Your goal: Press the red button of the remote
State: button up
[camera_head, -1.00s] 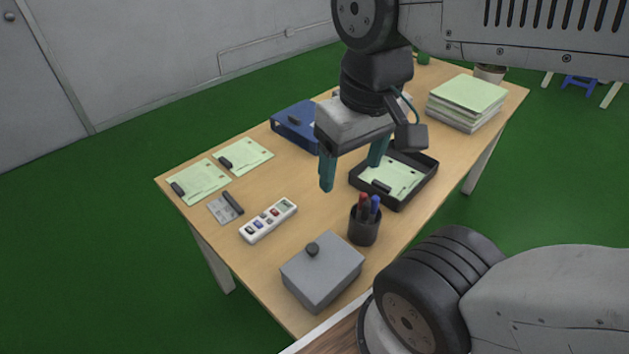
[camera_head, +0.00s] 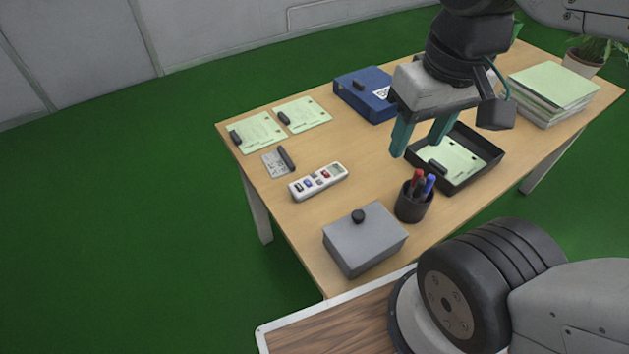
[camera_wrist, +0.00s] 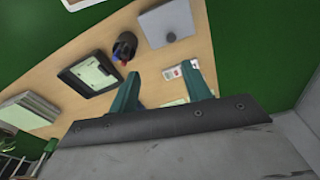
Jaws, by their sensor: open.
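The white remote (camera_head: 318,181) lies flat on the wooden desk, left of the pen cup. It has a row of coloured buttons, with the red button (camera_head: 326,174) toward its right end. In the wrist view the remote (camera_wrist: 172,73) shows partly between the fingers, near their tips. My gripper (camera_head: 416,149) is open and empty, with teal fingers pointing down. It hangs above the desk, to the right of the remote and apart from it, near the black tray. The fingers also show in the wrist view (camera_wrist: 160,70).
Around the remote are a grey box with a black knob (camera_head: 365,240), a pen cup (camera_head: 414,203), a black tray (camera_head: 490,170) and a card with a dark clip (camera_head: 277,163). A blue binder (camera_head: 362,95) and a paper stack (camera_head: 552,95) stand farther back.

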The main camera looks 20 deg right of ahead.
grip_shut()
dwell(1.4)
